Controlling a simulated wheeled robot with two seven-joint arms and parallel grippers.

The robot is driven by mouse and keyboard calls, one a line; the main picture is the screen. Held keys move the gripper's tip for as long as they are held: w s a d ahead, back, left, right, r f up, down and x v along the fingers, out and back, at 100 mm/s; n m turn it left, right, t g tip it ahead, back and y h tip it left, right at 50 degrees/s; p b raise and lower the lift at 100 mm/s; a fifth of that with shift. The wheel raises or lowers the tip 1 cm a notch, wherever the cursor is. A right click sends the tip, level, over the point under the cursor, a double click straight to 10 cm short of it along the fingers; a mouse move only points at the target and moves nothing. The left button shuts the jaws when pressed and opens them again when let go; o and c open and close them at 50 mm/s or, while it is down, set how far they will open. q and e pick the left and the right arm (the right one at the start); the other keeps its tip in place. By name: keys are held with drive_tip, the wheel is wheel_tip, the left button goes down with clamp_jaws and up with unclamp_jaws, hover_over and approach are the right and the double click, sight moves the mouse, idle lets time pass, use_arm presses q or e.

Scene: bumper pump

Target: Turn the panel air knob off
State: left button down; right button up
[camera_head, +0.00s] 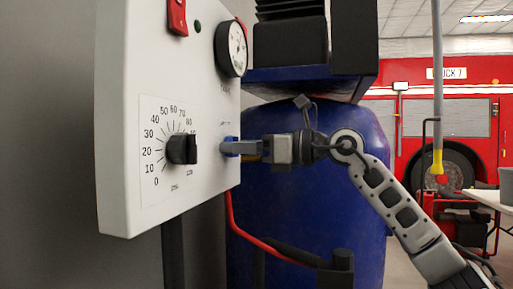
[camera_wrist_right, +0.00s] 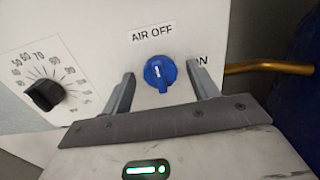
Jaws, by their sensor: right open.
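The blue air knob (camera_wrist_right: 160,74) sits on the white panel (camera_wrist_right: 85,40) in the right wrist view. Its white mark points roughly up toward the AIR OFF label (camera_wrist_right: 153,32); an ON label, partly hidden by a finger, is to the right. My right gripper (camera_wrist_right: 160,73) is open, with one finger on each side of the knob. Gaps show between the fingers and the knob, and contact is not visible. In the head view the right gripper (camera_head: 238,147) reaches the panel's right part from the right, largely hiding the knob. My left gripper is not in view.
A black dial knob (camera_head: 182,149) with a number scale is left of my gripper. A gauge (camera_head: 232,48) and a red switch (camera_head: 177,17) are above. A blue tank (camera_head: 310,215) stands behind my arm. A red hose (camera_head: 240,232) hangs below; a brass pipe (camera_wrist_right: 270,68) is at right.

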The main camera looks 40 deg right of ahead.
use_arm(q)
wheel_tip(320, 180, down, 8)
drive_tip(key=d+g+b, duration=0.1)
drive_tip(key=b, duration=0.6)
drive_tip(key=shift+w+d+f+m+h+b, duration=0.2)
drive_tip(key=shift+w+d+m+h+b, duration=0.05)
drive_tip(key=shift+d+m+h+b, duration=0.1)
use_arm(e)
drive_tip(key=v, duration=1.6)
drive_tip(key=shift+w, duration=0.1)
